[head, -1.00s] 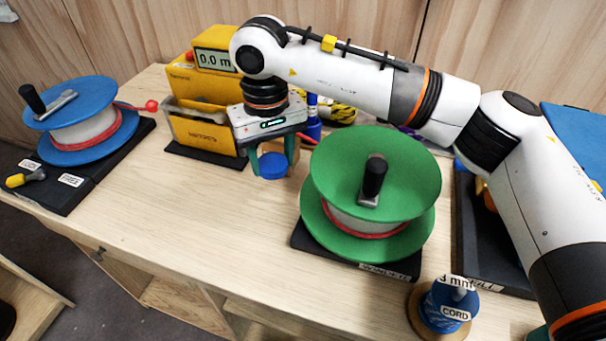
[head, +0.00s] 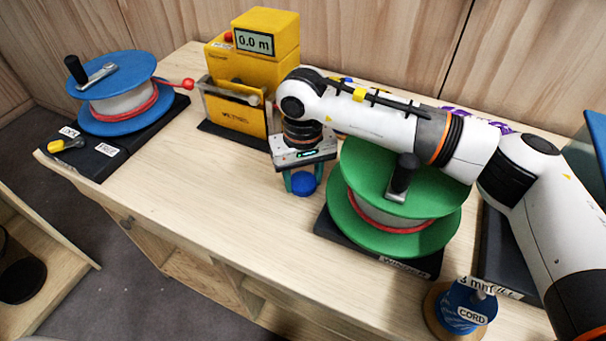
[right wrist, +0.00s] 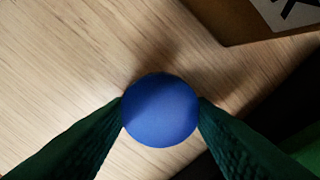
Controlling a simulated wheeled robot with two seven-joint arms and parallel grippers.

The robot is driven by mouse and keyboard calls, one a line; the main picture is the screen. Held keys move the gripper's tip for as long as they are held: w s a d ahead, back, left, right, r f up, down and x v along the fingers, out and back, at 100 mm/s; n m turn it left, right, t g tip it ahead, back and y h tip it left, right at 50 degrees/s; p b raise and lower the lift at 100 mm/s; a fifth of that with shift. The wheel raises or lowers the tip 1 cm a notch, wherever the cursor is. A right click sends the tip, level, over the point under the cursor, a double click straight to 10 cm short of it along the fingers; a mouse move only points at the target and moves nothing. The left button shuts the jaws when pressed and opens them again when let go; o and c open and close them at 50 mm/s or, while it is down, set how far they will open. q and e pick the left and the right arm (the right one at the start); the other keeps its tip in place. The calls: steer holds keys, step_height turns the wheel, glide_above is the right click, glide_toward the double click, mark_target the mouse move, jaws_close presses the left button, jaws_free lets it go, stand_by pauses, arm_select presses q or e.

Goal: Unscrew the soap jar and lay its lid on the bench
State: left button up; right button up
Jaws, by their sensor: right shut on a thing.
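My right gripper (head: 303,181) points down over the bench (head: 235,195), left of the green reel. Its two green fingers are shut on a round blue lid (head: 303,184). In the right wrist view the lid (right wrist: 160,110) sits between the fingertips (right wrist: 160,112), with bare wood around it. I cannot tell whether the lid touches the bench or hangs just above it. I cannot make out the jar body, which may be hidden behind my right arm or under the lid. My left gripper is not in view.
The green reel (head: 385,230) stands close to the right of the gripper. A yellow meter (head: 262,75) stands behind left, and a blue reel (head: 115,95) at far left. A cord spool (head: 462,308) is at front right. The bench is clear to the left and front.

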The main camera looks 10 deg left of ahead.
steer(key=o, duration=1.1)
steer(key=shift+f, duration=0.1)
